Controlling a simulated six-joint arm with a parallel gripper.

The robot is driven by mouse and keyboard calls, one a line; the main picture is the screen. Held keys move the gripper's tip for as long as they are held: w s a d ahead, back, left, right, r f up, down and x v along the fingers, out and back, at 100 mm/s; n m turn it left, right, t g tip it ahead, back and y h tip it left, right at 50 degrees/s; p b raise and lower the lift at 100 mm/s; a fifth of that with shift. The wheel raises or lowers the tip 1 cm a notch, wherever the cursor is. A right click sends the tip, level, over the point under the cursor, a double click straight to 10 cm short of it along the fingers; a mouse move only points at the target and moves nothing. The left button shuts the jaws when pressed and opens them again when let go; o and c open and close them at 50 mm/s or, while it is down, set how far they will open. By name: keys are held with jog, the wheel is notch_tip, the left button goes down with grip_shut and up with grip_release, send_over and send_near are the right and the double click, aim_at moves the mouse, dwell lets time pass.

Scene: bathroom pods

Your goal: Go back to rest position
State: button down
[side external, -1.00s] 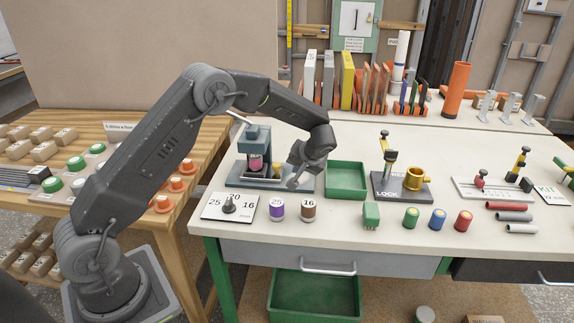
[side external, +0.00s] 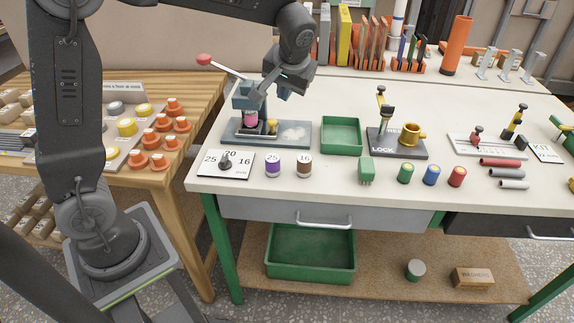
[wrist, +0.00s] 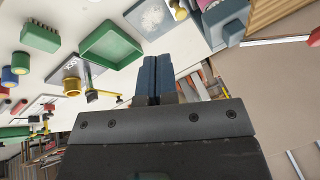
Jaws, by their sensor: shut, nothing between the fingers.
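My gripper (side external: 277,90) is raised above the back left of the white workbench, over the blue-grey press (side external: 250,115). Its fingers are together and hold nothing, as the wrist view also shows (wrist: 156,62). The press has a lever with a red knob (side external: 204,59) and a pink piece (side external: 250,118) under its head. Its grey base plate (side external: 292,134) carries a pale patch and a small brass piece (side external: 272,127). My gripper looks clear of the press, but the exact gap is hard to tell.
A green tray (side external: 341,150), a LOCK fixture (side external: 397,153) and coloured cylinders (side external: 405,173) stand to the right. Upright boards (side external: 370,37) and an orange tube (side external: 456,46) stand behind.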

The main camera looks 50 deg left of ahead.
jog(key=s+d+r+m+t+h, duration=0.1)
jog(key=s+d+m+h, duration=0.1)
jog(key=s, duration=0.9)
jog(key=s+d+r+m+t+h, duration=0.1)
jog(key=s+d+m+t+h, duration=0.1)
jog(key=s, duration=1)
jog(key=shift+d+r+m+t+h, duration=0.35)
jog(key=shift+d+m, duration=0.25)
jog(key=shift+d, duration=0.6)
